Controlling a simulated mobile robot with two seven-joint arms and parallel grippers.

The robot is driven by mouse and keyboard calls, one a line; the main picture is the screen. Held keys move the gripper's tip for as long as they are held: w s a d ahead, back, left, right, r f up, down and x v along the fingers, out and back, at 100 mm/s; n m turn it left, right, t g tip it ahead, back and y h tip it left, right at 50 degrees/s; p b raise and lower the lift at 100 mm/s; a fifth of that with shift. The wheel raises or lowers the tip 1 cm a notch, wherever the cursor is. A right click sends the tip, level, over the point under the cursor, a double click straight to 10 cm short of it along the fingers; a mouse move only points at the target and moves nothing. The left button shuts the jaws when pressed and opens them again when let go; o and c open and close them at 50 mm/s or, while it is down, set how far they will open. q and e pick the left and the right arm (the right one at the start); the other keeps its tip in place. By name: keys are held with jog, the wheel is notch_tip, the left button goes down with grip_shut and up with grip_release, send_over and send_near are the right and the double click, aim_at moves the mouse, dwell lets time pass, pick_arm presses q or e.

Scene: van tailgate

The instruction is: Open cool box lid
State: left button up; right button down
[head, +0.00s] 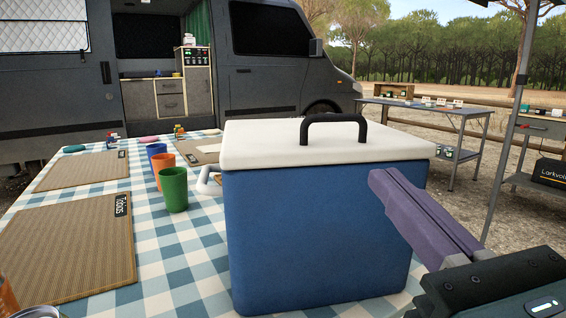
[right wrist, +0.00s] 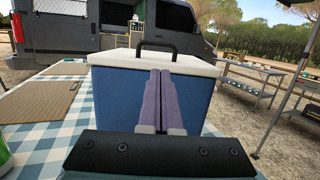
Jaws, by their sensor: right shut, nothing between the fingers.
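The cool box (head: 315,240) is a blue box on the checked table, close in front of me in the head view. Its white lid (head: 260,145) lies flat and closed on top, with a black handle (head: 334,119) standing up from it. My right gripper (head: 384,180) has purple fingers pressed together with nothing between them. In the head view its tips overlap the box's right side, just below the lid's rim. In the right wrist view the shut fingers (right wrist: 160,74) point at the box front, below the handle. I cannot tell whether they touch the box. My left gripper is not in view.
Woven placemats (head: 72,240), a green cup (head: 173,189), an orange cup (head: 165,170) and a blue cup (head: 156,150) are left of the box on the checked tablecloth (head: 170,260). A pole (head: 506,140) stands at the right. A grey van (head: 170,50) is behind.

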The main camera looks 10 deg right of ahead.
jog(key=w+r+p, duration=0.2)
jog(key=w, duration=0.7)
